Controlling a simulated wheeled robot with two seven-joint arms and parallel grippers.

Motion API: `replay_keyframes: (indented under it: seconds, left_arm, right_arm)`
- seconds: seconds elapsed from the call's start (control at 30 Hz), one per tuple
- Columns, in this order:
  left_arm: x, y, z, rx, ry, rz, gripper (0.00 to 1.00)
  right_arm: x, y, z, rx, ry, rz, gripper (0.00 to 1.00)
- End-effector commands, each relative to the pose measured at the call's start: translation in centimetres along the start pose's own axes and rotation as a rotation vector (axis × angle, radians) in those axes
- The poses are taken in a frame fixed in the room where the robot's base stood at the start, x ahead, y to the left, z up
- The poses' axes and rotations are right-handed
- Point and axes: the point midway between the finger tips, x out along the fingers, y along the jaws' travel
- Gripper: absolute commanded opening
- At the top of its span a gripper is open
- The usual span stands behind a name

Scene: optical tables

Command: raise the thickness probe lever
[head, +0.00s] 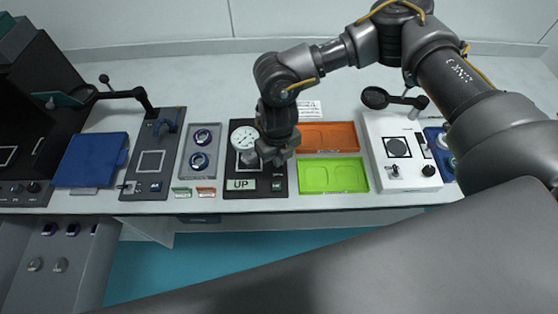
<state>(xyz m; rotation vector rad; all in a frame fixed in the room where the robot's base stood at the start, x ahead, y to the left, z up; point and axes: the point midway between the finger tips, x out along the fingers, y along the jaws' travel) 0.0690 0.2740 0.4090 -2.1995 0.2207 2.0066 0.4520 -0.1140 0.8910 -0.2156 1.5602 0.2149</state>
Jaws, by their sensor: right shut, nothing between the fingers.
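The thickness probe (243,138) stands on a dark base plate (234,206), with a round white dial at its top. A display on the plate (241,184) reads "UP". My right gripper (276,162) is shut and empty, at the right side of the dial and above the plate. The gripper and wrist hide the lever and part of the probe; I cannot tell whether the fingers touch it. My left gripper is not in view; a large dark arm link crosses the bottom of the picture.
An orange tray (345,135) and a green tray (348,187) lie right of the probe. A white instrument (380,128) with a magnifier stands farther right. A grey tray (211,132) with two round parts and a dark fixture (140,178) lie left.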

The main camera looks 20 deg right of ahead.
Motion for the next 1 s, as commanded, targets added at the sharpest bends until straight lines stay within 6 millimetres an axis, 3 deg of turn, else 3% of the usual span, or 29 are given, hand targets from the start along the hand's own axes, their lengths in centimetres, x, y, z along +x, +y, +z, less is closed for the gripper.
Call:
replay_keyframes:
  seconds: [0.7, 1.0]
  left_arm:
    - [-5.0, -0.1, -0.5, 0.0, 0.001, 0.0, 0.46]
    - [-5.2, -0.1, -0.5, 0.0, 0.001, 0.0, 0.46]
  right_arm:
    - [-6.2, 0.5, -0.9, 0.001, 0.0, 0.0, 0.0]
    - [-6.6, 0.5, -1.0, 0.001, 0.0, 0.0, 0.0]
